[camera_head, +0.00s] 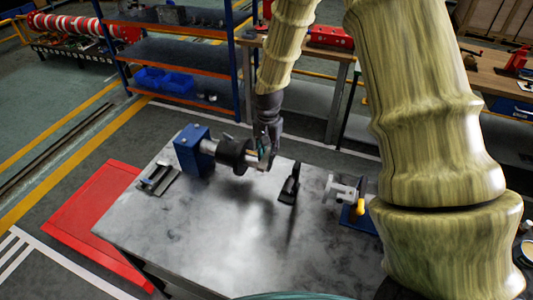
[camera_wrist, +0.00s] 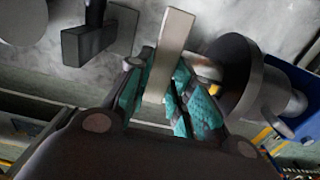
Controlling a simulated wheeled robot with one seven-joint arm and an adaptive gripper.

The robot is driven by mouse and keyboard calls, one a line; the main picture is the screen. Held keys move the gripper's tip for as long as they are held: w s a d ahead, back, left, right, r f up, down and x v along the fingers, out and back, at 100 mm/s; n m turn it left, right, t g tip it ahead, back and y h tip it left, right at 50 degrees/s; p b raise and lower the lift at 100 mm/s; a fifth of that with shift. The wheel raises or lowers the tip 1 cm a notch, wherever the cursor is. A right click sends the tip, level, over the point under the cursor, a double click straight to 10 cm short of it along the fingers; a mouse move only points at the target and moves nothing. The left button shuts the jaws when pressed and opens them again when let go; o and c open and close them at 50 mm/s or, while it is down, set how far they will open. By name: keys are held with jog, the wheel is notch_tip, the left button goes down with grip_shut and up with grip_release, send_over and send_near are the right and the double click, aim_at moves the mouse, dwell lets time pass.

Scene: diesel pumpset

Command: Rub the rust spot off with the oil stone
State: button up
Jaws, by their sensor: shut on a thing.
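My gripper (camera_head: 265,158) is shut on a pale beige bar, the oil stone (camera_wrist: 172,45), which sticks out past the teal finger pads in the wrist view. The fingers (camera_wrist: 160,100) also show there. A blue block (camera_head: 193,150) on the table carries a metal shaft with a dark round disc (camera_head: 235,154). My gripper is at the free end of this shaft, just right of the disc. In the wrist view the disc (camera_wrist: 235,75) lies right of the stone. I cannot tell whether the stone touches the shaft. I cannot make out the rust spot.
The grey table (camera_head: 225,245) is clear in front. A black upright bracket (camera_head: 289,185) stands right of my gripper. A stand with a yellow handle (camera_head: 360,207) is further right. A small metal rack (camera_head: 158,180) is at left. A shelf (camera_head: 175,50) stands behind.

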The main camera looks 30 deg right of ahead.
jog(key=shift+w+d, duration=0.45)
jog(key=shift+d, duration=0.05)
jog(key=shift+s+a+f, duration=0.15)
jog(key=shift+s+a, duration=0.7)
jog(key=shift+a, duration=0.05)
jog(key=shift+w+d, duration=0.1)
jog(key=shift+w+d+f, duration=0.1)
jog(key=shift+w+d, duration=0.6)
jog(key=shift+d, duration=0.1)
jog(key=shift+s+a+f+p, duration=0.1)
jog(key=shift+s+a+p, duration=0.25)
jog(key=shift+s+a, duration=0.55)
jog(key=shift+w+d, duration=0.9)
jog(key=shift+a, duration=0.1)
